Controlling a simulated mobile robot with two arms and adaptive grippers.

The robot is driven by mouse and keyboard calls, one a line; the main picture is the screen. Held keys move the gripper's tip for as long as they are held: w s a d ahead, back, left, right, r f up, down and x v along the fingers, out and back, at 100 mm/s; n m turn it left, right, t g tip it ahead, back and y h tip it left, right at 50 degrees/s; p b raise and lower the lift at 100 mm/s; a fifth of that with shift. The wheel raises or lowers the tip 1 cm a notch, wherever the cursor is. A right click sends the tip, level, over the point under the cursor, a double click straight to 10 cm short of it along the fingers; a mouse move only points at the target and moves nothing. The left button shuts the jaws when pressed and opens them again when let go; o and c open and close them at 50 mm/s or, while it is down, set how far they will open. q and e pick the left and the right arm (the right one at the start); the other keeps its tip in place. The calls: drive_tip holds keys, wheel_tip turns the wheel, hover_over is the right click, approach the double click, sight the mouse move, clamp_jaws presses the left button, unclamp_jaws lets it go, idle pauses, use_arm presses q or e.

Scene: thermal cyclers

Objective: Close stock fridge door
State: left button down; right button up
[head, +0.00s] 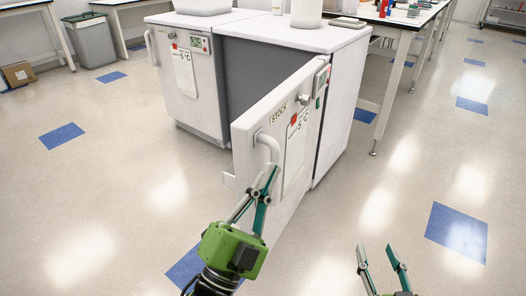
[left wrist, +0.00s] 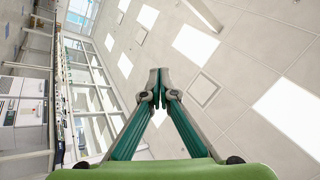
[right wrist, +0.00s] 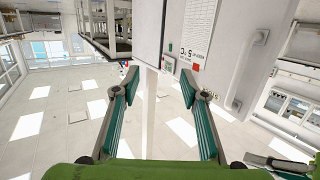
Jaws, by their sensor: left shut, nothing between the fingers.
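The stock fridge door (head: 245,165), white with a "STOCK" label and a 5 °C sign, stands swung open toward me. Its curved white handle (head: 270,145) is near the free left edge. The grey front of the stock fridge (head: 265,70) shows behind it. My right gripper (head: 378,252) is open and empty, low to the right of the door. The right wrist view shows the door (right wrist: 225,80) and handle (right wrist: 250,70) upside down.
Another white fridge (head: 190,85) stands shut to the left. White containers (head: 306,12) stand on top of the fridges. A bench (head: 400,18) with lab items is at the back right. A grey bin (head: 90,40) is at the far left. The floor in front is clear.

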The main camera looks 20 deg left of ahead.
use_arm(q)
wheel_tip(320, 180, down, 2)
drive_tip(key=w+a+m+g+y+p, duration=0.2)
drive_tip(key=w+y+p, duration=0.1)
use_arm(e)
drive_tip(key=s+d+f+g+h, duration=0.1)
drive_tip(key=s+d+f+g, duration=0.1)
drive_tip(key=s+f+g, duration=0.45)
use_arm(q)
drive_tip(key=m+g+y+p, duration=0.2)
drive_tip(key=g+y+p, duration=0.1)
drive_tip(key=g, duration=0.1)
approach(259, 161)
drive_tip(key=s+d+r, duration=0.1)
drive_tip(key=s+r, duration=0.2)
drive_tip(key=w, duration=0.8)
drive_tip(key=shift+w+d, duration=0.1)
drive_tip(key=shift+w, duration=0.55)
use_arm(e)
drive_tip(key=s+d+f+g+h, duration=0.1)
drive_tip(key=s+d+f+g, duration=0.1)
drive_tip(key=s, duration=0.4)
drive_tip(key=s+d+f+g+h, duration=0.1)
drive_tip(key=s+d+f+g, duration=0.2)
drive_tip(key=s+f+g, duration=0.1)
drive_tip(key=s+f, duration=0.1)
drive_tip(key=s, duration=0.1)
drive_tip(key=shift+s+d+m, duration=0.2)
drive_tip(key=shift+s+m, duration=0.1)
drive_tip(key=shift+s, duration=0.05)
